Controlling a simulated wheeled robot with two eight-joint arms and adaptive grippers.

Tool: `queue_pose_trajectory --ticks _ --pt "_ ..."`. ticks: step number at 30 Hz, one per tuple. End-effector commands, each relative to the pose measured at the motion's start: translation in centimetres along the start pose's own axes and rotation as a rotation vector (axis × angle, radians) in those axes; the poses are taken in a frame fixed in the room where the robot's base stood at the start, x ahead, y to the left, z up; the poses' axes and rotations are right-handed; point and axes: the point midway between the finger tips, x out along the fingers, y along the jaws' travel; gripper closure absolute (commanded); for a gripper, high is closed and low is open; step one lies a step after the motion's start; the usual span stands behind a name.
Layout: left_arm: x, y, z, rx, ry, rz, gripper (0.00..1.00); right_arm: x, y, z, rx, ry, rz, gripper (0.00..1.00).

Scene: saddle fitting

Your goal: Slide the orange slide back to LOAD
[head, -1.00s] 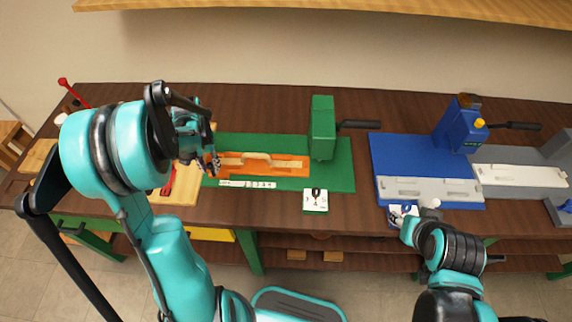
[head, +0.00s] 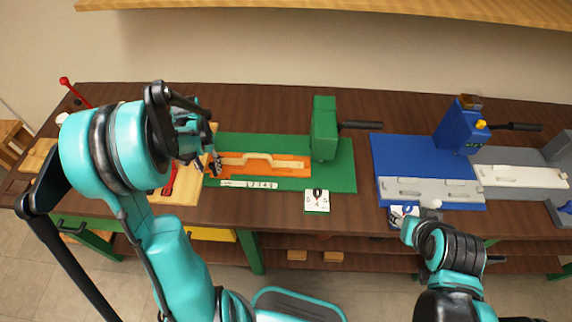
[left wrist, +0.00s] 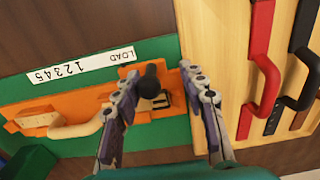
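The orange slide (head: 290,169) lies on the green base (head: 340,180), carrying a pale bar with a raised handle-like middle (head: 258,158). In the left wrist view the slide (left wrist: 92,107) has an upright black knob (left wrist: 151,82) at its end close to the LOAD word on the white number strip (left wrist: 82,66). My left gripper (head: 215,164) is over the slide's left end. In the left wrist view its two fingers (left wrist: 165,100) are apart, with the knob between them, nearer the left finger. My right gripper (head: 403,214) is at the front of the blue station; its fingers are too small to read.
A green press head (head: 323,130) with a dark lever stands behind the slide's right part. A wooden board (left wrist: 225,40) with red and black handles lies beside the slide's LOAD end. The blue station (head: 415,155) is to the right.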

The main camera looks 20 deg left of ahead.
Motion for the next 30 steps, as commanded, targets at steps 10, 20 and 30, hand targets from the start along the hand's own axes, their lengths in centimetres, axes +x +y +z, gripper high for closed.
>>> queue_pose_trajectory --ticks 10,20,30 --pt "-2.5 0.1 0.0 0.001 0.000 0.001 0.59 -1.5 0.0 -1.1 0.000 0.000 0.000 0.59" --pt "-5.2 0.1 0.0 0.001 0.000 0.001 0.59 -3.1 0.0 -2.2 0.000 0.000 0.000 0.59" --pt "-6.0 0.1 0.0 0.001 0.000 0.001 0.59 -3.5 0.0 -2.5 0.000 0.000 0.000 0.59"
